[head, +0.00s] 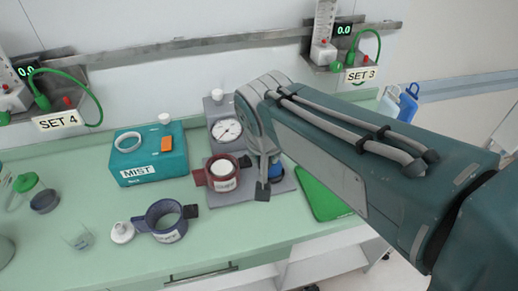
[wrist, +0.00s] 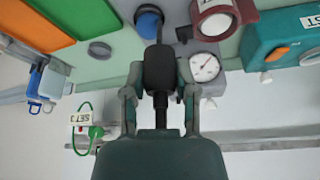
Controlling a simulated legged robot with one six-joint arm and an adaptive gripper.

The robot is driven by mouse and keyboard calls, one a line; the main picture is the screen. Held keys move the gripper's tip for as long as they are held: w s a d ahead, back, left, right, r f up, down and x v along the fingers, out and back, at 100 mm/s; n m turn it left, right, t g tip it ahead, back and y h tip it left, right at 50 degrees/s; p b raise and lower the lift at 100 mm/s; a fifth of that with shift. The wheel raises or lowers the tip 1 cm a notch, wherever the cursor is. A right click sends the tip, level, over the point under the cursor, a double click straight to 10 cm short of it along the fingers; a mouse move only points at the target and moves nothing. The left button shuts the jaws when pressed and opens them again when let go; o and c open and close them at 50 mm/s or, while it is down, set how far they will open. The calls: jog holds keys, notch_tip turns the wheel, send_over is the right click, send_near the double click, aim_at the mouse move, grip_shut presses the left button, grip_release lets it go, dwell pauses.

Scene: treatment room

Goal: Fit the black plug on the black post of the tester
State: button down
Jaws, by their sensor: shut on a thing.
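My gripper (wrist: 160,95) is shut on the black plug (wrist: 160,68), which sits between its fingers in the wrist view. In the head view my gripper (head: 263,178) is over the tester, and my arm hides part of it. The tester is a grey plate (head: 236,197) with a round white gauge (head: 227,130), which also shows in the wrist view (wrist: 205,67). A blue round part (wrist: 149,22) shows just beyond the plug. I cannot make out the black post clearly, nor whether the plug touches anything.
A dark red cuff (head: 222,180) stands on the tester's left side. A purple cuff (head: 165,222) and a white cap (head: 122,232) lie on the counter to the left. The teal MIST box (head: 150,160) stands behind them. A green tray (head: 318,200) lies right of the tester.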

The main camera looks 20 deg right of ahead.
jog(key=shift+w+r, duration=0.15)
jog(key=shift+r, duration=0.05)
jog(key=w+d, duration=0.1)
jog(key=w, duration=0.8)
jog(key=w+d+r, duration=0.1)
jog(key=w, duration=0.9)
jog(key=w+d+r, duration=0.1)
jog(key=w, duration=0.8)
jog(key=shift+w+d+r, duration=0.1)
jog(key=shift+w+d, duration=0.05)
jog(key=shift+w, duration=0.2)
jog(key=shift+w+d+f, duration=0.15)
jog(key=shift+w+f, duration=0.1)
jog(key=shift+w, duration=0.1)
jog(key=shift+f, duration=1.75)
jog(key=shift+f, duration=1.45)
jog(key=shift+c, duration=1.6)
grip_release()
